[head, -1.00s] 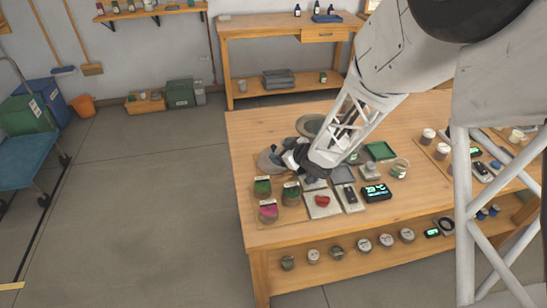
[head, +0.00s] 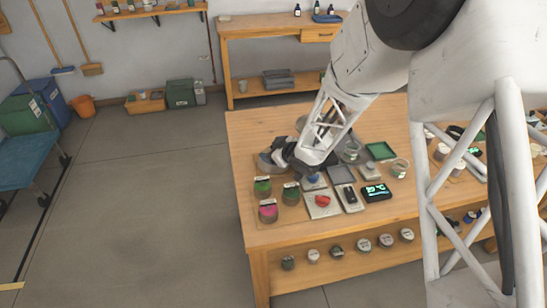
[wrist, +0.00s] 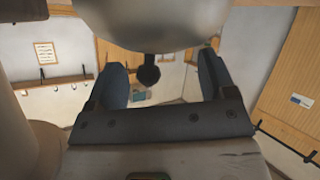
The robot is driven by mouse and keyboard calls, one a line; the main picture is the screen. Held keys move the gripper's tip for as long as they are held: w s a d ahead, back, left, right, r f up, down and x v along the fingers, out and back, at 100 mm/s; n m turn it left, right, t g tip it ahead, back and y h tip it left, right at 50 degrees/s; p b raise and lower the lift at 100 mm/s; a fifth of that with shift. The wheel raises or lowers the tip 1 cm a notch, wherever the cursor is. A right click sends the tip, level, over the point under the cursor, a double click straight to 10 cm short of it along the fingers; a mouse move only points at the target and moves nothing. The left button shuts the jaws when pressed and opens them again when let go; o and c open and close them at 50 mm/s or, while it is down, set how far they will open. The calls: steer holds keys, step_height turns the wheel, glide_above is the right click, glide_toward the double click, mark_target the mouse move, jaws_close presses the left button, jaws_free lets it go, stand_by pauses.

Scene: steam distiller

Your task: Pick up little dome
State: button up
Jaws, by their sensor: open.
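My gripper (head: 280,158) is low over the left back part of the wooden table (head: 420,215) in the head view, and it covers much of what lies under it. In the wrist view my gripper (wrist: 161,72) is open, with one dark finger on each side. A smooth silver rounded body, which looks like the little dome (wrist: 150,22), fills the top middle of that view. Its small dark knob (wrist: 148,74) sits between the fingers, with a gap to each. In the head view I cannot make the dome out clearly.
Jars with green and pink contents (head: 268,211) stand near the table's left front. A red piece (head: 323,201) on a pale plate, a black display (head: 376,193), a green tray (head: 381,151) and a glass jar (head: 399,168) lie to the right.

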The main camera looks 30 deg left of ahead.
steer(key=shift+c, duration=0.2)
steer(key=c, duration=0.9)
steer(key=shift+f, duration=0.1)
steer(key=shift+c, duration=1.2)
steer(key=shift+d, duration=0.1)
steer(key=shift+s+r, duration=0.1)
steer(key=shift+r, duration=0.1)
steer(key=shift+c, duration=1.2)
step_height(320, 180, up, 18)
steer(key=shift+f, duration=0.1)
jaws_close()
steer(key=shift+w, duration=0.2)
